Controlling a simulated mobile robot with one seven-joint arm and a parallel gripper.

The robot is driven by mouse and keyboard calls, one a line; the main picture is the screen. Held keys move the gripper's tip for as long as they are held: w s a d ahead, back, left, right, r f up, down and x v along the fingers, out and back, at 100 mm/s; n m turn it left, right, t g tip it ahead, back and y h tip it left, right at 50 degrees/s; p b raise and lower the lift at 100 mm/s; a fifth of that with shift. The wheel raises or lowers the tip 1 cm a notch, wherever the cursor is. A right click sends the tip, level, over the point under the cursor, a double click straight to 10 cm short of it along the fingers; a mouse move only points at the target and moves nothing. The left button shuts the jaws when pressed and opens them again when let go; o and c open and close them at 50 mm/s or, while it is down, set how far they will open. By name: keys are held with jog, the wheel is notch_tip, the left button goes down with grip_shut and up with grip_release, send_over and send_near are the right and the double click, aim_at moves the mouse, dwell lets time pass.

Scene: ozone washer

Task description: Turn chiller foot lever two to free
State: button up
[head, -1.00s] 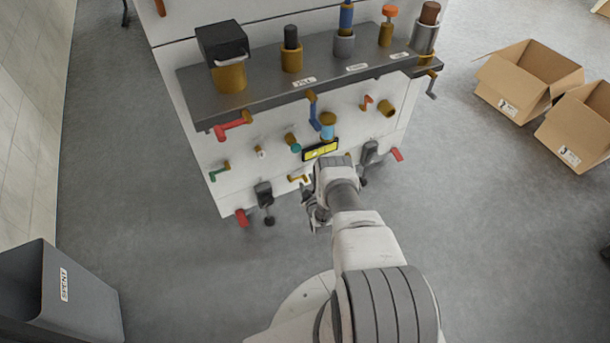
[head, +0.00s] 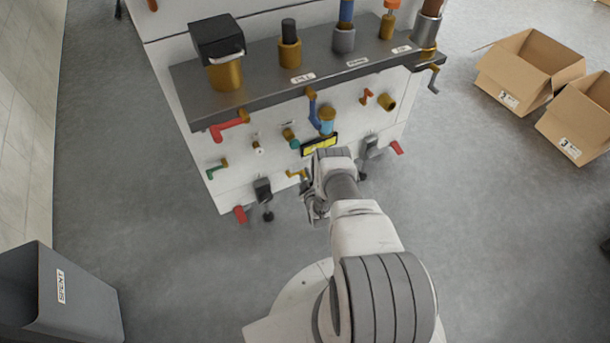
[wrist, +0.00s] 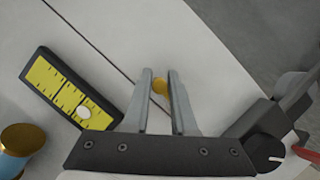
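Two black housings with black knobs hang low on the white panel, one at the left (head: 263,190) and one at the right (head: 371,146). I cannot tell which part is chiller foot lever two, as no such label is readable. A small brass lever (head: 296,174) sits low on the panel between the housings. My gripper (head: 308,196) is low in front of the panel, just right of this lever. In the wrist view, my gripper's fingertips (wrist: 160,76) stand a little apart. A brass piece (wrist: 160,87) shows between them; whether they press on it is unclear.
A yellow gauge (wrist: 66,92) is left of my fingers, and a black housing with a round dial (wrist: 264,150) is at their right. A grey shelf (head: 290,88) juts out above. Red feet, one at the left (head: 240,214), stick out below.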

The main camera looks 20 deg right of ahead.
grip_shut()
jog(key=shift+r+n+h, duration=0.3)
jog(key=shift+r+n, duration=0.05)
jog(key=shift+n, duration=0.25)
jog(key=o, duration=0.5)
grip_release()
jog(key=shift+s, duration=0.15)
